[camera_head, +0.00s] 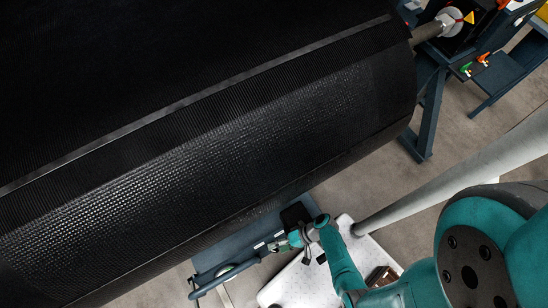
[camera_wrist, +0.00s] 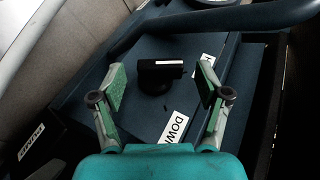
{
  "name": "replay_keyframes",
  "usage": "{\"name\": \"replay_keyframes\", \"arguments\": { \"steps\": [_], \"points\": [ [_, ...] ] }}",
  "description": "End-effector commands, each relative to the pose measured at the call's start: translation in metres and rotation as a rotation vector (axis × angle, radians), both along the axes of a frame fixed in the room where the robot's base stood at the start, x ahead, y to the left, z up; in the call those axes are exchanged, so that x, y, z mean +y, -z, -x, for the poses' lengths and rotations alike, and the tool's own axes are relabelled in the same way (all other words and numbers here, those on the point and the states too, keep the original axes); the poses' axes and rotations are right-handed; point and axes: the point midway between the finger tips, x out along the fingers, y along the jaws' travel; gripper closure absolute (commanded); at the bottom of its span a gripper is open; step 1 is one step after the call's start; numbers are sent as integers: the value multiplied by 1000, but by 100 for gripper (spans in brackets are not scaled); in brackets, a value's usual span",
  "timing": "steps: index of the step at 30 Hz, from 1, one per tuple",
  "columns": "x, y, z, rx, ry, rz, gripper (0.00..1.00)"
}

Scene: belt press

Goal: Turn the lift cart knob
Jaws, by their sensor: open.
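The lift cart knob (camera_wrist: 153,80) is black with a white stripe and sits on the dark blue panel of the lift cart (camera_wrist: 85,97). In the wrist view my gripper (camera_wrist: 161,67) is open, with one green-padded finger on each side of the knob and a gap to both. I cannot tell how far the fingertips are above the panel. In the head view the blue lift cart (camera_head: 212,256) lies beside the roll's lower edge. My gripper (camera_head: 283,244) is over its right part, and the knob is hidden there.
A white label reading "DOW" (camera_wrist: 179,127) is on the panel below the knob. A blue tube handle (camera_wrist: 205,22) runs above it. A large black belt roll (camera_head: 210,130) fills the left of the head view. A blue frame (camera_head: 430,115) stands at upper right.

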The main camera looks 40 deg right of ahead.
Motion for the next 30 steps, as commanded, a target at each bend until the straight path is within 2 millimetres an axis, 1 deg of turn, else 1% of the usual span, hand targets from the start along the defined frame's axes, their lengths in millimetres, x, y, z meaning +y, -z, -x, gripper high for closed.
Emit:
{"name": "replay_keyframes", "arguments": {
  "steps": [3,10,23,24,26,27,30],
  "points": [
    [7,5,-3,-1,-5,-1,25],
    [16,12,-7,-2,-2,0,25],
    [19,14,-8,-1,0,1,25],
    [18,14,-8,-1,0,1,35],
    [18,14,-8,-1,0,1,50],
    [18,14,-8,-1,0,1,60],
    [18,14,-8,-1,0,1,82]
  ]
}}
